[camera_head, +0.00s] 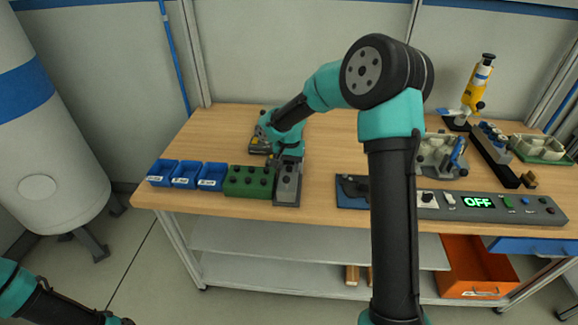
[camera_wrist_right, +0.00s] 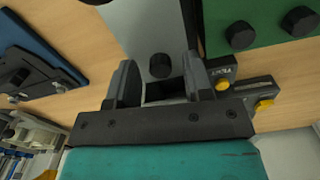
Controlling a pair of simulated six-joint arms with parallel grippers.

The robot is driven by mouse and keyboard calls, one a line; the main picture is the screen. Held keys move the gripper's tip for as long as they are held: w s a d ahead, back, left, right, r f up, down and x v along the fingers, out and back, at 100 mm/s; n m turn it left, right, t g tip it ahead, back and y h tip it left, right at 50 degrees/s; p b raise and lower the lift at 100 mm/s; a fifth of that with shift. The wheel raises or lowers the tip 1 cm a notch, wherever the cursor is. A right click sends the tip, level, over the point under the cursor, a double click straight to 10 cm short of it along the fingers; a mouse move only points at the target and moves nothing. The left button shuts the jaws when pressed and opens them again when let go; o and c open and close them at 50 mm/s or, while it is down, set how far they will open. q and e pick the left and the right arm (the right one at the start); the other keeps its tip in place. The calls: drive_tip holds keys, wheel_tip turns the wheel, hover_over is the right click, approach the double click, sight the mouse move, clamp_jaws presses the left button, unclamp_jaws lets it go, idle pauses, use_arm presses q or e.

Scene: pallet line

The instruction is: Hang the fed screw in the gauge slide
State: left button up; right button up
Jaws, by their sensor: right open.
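My right gripper (camera_head: 284,160) is over the grey block (camera_head: 287,190) at the front of the bench. In the right wrist view the gripper (camera_wrist_right: 159,72) is open. Its two dark fingers stand on either side of a black round screw head (camera_wrist_right: 160,65) on the pale grey plate (camera_wrist_right: 143,28). A gap shows beside the head, and I cannot tell its depth relative to the fingertips. Which part is the gauge slide is unclear; a dark device with yellow knobs (camera_wrist_right: 265,105) lies just beyond the fingers. My left arm shows only at the lower left.
A green block (camera_head: 250,181) with several black knobs adjoins the grey block. Several blue bins (camera_head: 185,174) stand left of it. A control panel (camera_head: 480,205) reading OFF, a clear fixture (camera_head: 440,155) and a yellow tool (camera_head: 479,85) are at right. The bench's back left is clear.

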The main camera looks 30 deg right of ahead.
sight(289, 168)
wheel_tip(289, 168, up, 12)
drive_tip(key=shift+r, duration=0.15)
idle(0.3)
drive_tip(key=shift+s, duration=0.1)
idle(0.5)
